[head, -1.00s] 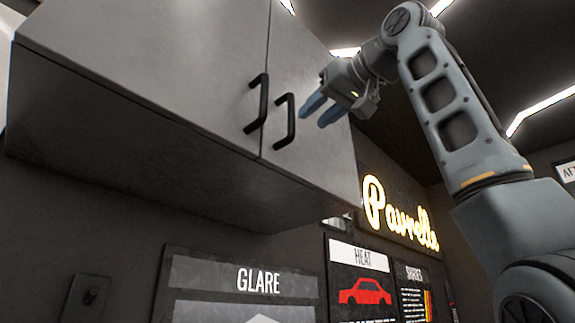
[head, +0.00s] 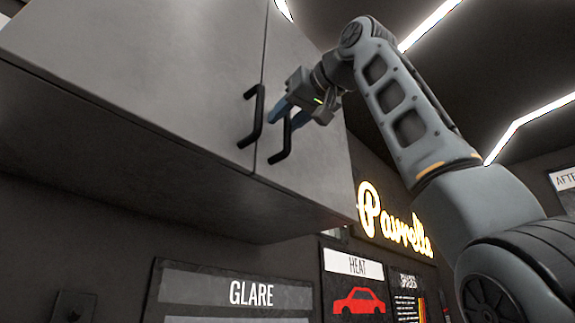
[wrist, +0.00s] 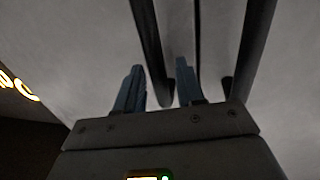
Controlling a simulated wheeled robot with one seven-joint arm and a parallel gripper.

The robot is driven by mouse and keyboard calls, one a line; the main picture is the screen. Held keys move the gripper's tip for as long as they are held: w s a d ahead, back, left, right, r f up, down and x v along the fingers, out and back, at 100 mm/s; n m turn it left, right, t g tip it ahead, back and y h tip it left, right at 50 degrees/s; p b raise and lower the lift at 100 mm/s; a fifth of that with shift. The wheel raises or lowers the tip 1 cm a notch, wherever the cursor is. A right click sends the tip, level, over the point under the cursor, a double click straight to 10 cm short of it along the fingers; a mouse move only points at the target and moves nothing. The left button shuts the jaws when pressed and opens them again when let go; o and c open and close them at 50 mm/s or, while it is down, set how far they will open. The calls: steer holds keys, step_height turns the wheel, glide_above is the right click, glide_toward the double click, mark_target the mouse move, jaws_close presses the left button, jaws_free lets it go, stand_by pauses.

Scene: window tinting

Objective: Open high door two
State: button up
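A grey wall cabinet with two high doors fills the upper left of the head view. The left door (head: 150,70) and right door (head: 310,165) both look closed, with a thin seam between them. Each has a black bar handle by the seam: the left handle (head: 252,117) and the right handle (head: 286,140). My gripper (head: 290,112) is at the right handle, its blue fingers apart. In the wrist view my gripper (wrist: 160,85) has the right handle (wrist: 152,50) between its open fingers. The left handle (wrist: 250,50) is outside them. Contact with the bar cannot be told.
The cabinet's underside (head: 170,170) overhangs the wall. Below it hang a GLARE panel (head: 240,294) and a HEAT poster (head: 352,285). A glowing sign (head: 395,220) is on the wall to the right. The space in front of the right door holds my arm.

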steer(key=shift+c, duration=0.5)
jaws_close()
